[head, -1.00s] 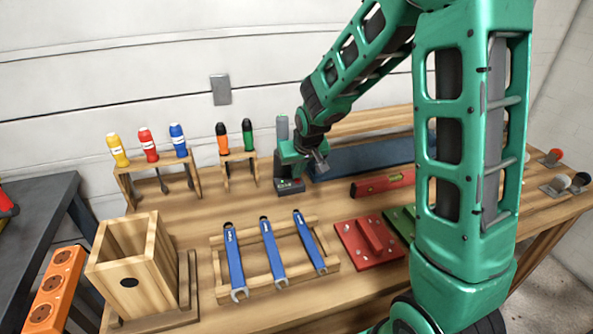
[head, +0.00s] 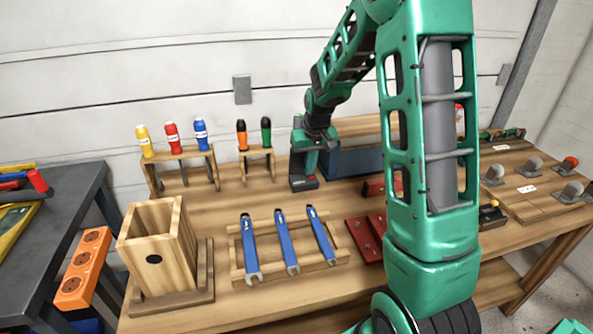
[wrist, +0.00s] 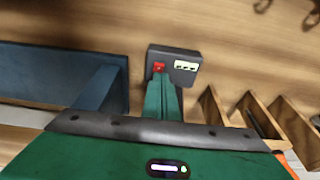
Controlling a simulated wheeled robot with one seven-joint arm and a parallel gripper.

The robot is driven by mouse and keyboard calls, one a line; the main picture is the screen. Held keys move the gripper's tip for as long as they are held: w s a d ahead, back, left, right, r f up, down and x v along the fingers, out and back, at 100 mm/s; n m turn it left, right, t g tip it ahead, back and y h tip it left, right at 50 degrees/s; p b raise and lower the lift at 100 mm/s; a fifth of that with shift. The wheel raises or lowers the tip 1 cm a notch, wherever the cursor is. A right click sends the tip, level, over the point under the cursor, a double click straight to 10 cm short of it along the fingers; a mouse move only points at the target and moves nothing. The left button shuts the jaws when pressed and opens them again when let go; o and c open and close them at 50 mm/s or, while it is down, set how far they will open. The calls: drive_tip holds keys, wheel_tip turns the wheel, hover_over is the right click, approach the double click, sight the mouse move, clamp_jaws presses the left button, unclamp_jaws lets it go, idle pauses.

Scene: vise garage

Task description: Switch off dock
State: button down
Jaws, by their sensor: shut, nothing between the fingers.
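The dock is a dark grey unit (head: 304,184) standing at the back of the workbench, right of the short screwdriver rack. In the wrist view its dark top (wrist: 172,52) shows a red switch (wrist: 158,67) and a pale label with dark marks. My gripper (wrist: 162,82) is shut and empty, its green fingers pointing at the dock with the tips close to the red switch. I cannot tell whether they touch it. In the head view my gripper (head: 322,147) is beside and over the dock, hiding part of it.
A blue box (head: 350,162) stands close right of the dock. Screwdriver racks (head: 257,162) are on the left. Blue wrenches (head: 283,240) lie on a wooden frame in front, beside a wooden box (head: 150,262). Bare bench top lies before the dock.

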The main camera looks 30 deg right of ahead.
drive_tip(key=shift+d+f, duration=0.25)
drive_tip(key=shift+s, duration=0.1)
